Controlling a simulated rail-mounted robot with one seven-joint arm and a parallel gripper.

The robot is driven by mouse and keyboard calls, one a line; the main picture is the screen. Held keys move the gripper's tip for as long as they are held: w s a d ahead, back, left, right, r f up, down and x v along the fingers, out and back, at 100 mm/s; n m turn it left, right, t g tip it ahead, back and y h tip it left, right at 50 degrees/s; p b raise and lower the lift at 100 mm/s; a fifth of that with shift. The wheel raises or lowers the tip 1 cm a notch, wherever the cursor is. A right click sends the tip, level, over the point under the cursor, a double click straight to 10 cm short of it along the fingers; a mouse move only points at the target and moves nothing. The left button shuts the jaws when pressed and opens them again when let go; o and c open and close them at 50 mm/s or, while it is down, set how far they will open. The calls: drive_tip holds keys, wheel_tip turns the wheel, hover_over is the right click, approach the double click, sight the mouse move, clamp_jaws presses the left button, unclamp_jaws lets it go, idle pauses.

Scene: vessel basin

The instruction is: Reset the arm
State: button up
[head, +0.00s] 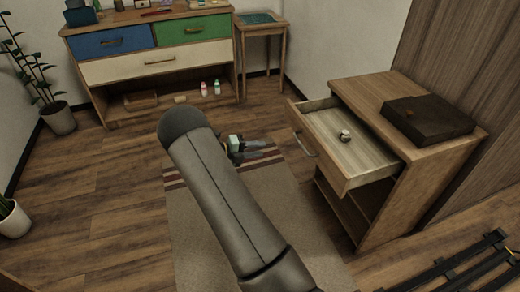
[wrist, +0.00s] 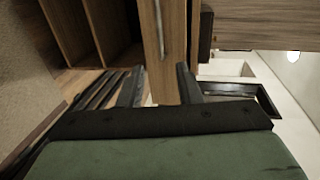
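My gripper (head: 268,150) is partly hidden behind my grey arm in the head view, with its fingers pointing right toward the wooden cabinet. In the wrist view my gripper (wrist: 159,80) has its two dark fingers apart with nothing held between them. The cabinet's open drawer (head: 330,160) is to the right of the fingers, apart from them in the head view. Its front with the handle shows beyond the fingers in the wrist view (wrist: 158,40).
A small round object (head: 345,136) lies in the drawer. A dark box (head: 428,118) sits on the cabinet top (head: 375,95). A dresser (head: 145,70) with coloured drawers and a small side table (head: 262,30) stand at the back. A rug (head: 200,230) lies below my arm; a black slatted rack (head: 460,270) is lower right.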

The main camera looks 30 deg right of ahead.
idle(0.3)
drive_tip(key=s+a+r+m+t+y+p, duration=0.2)
drive_tip(key=s+a+r+m+y+p, duration=0.5)
drive_tip(key=s+a+r+m, duration=0.75)
drive_tip(key=s+a+r+m+t+y+p, duration=0.2)
drive_tip(key=s+a+r+m+y+p, duration=0.2)
drive_tip(key=s+a+r+m+y, duration=0.9)
wheel_tip(320, 180, down, 22)
drive_tip(key=s+d+m+h+b, duration=0.2)
drive_tip(key=m+h+b, duration=0.3)
drive_tip(key=b, duration=1.3)
drive_tip(key=shift+s+d+r+g, duration=0.15)
drive_tip(key=shift+d+g, duration=0.15)
drive_tip(key=shift+d, duration=0.15)
